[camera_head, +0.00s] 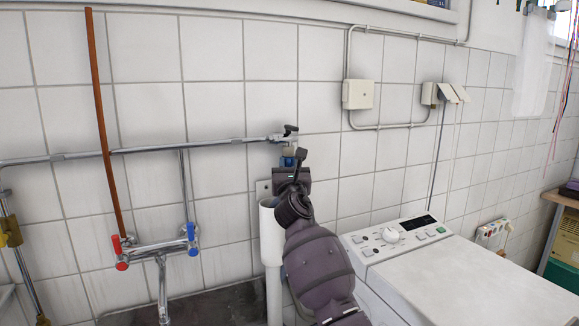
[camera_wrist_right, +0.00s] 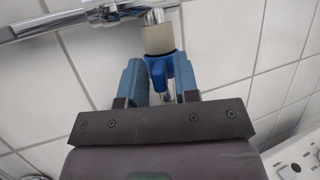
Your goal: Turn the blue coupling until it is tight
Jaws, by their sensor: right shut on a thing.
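The blue coupling (camera_wrist_right: 162,68) sits below a pale collar (camera_wrist_right: 157,38) under the metal tap fitting in the right wrist view. My right gripper (camera_wrist_right: 158,80) has one finger on each side of the coupling and is shut on it. In the head view the coupling (camera_head: 288,162) shows as a small blue patch at the end of the wall pipe, just above my right gripper (camera_head: 289,170). The gripper and arm hide most of its underside. My left gripper is not in view.
A horizontal metal pipe (camera_head: 210,145) runs along the tiled wall to the tap (camera_head: 288,133). A white standpipe (camera_head: 271,235) stands left of my right arm. A white washing machine (camera_head: 470,275) stands at the right. A mixer tap (camera_head: 158,248) is at lower left.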

